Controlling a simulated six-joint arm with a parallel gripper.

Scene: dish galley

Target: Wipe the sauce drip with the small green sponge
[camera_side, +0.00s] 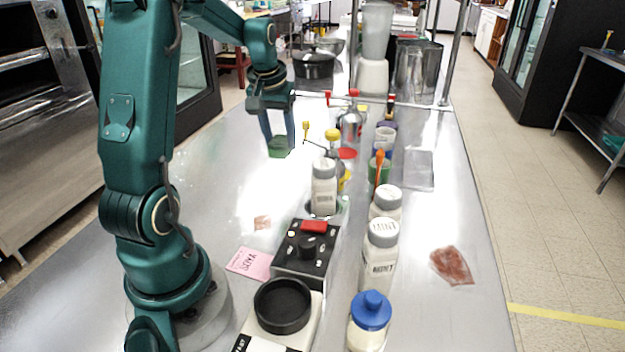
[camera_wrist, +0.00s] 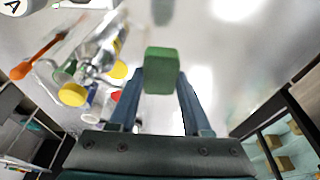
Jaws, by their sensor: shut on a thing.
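The small green sponge (camera_side: 281,147) is between the fingertips of my gripper (camera_side: 279,138), over the far left part of the metal counter. In the wrist view the sponge (camera_wrist: 161,62) sits squarely between the two blue fingers of my gripper (camera_wrist: 161,88), which is shut on it. I cannot tell how far it is above the counter. A small pale brown-red smear (camera_side: 262,222) lies on the counter in front of the sponge. A larger dark red patch (camera_side: 452,266) lies near the right edge. I cannot tell for certain which is the sauce drip.
Several bottles and shakers, such as a mint shaker (camera_side: 381,255) and a blue-capped jar (camera_side: 369,318), line the counter's middle. A black control box (camera_side: 306,250) and a pink note (camera_side: 250,263) are near the small smear. A pot (camera_side: 314,66) stands behind. The counter's left is mostly clear.

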